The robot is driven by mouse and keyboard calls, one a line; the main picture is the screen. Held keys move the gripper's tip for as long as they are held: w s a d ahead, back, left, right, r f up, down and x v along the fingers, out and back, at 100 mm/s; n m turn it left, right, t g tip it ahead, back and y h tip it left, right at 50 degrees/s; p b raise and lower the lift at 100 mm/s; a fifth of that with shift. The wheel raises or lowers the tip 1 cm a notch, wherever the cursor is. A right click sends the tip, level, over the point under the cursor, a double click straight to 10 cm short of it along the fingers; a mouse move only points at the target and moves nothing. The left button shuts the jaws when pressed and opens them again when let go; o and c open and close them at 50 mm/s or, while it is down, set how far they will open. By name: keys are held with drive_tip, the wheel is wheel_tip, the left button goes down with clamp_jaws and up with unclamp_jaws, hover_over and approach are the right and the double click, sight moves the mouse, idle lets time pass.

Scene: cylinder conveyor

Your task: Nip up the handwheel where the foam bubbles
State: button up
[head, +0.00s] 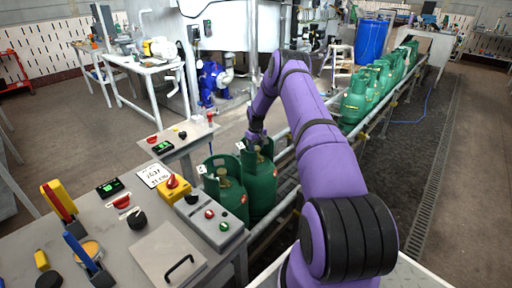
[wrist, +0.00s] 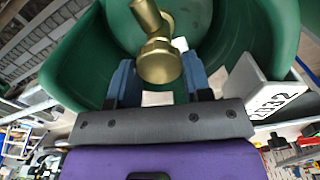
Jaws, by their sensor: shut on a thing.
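Two green gas cylinders stand on the conveyor near the bench in the head view: a front one (head: 230,192) and one just behind it to the right (head: 262,182). My gripper (head: 257,138) reaches down into the collar of the rear one. In the wrist view my gripper (wrist: 160,84) has its blue fingers on either side of a brass handwheel (wrist: 158,64), shut on it. The brass valve (wrist: 148,17) joins it, inside the green collar (wrist: 75,72). The front cylinder's brass valve is partly visible. I cannot see foam on either valve.
A numbered white tag (wrist: 270,98) sits beside the collar. Several more green cylinders (head: 356,103) stand along the conveyor rail (head: 384,108) at the back right. A control bench (head: 130,225) with switches and tools fills the front left. A blue barrel (head: 371,42) stands behind.

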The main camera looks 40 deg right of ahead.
sight(256, 147)
drive_tip(key=shift+m, duration=0.3)
drive_tip(key=o, duration=0.9)
wheel_tip(256, 147, up, 11)
drive_tip(key=shift+f, duration=0.1)
idle(0.4)
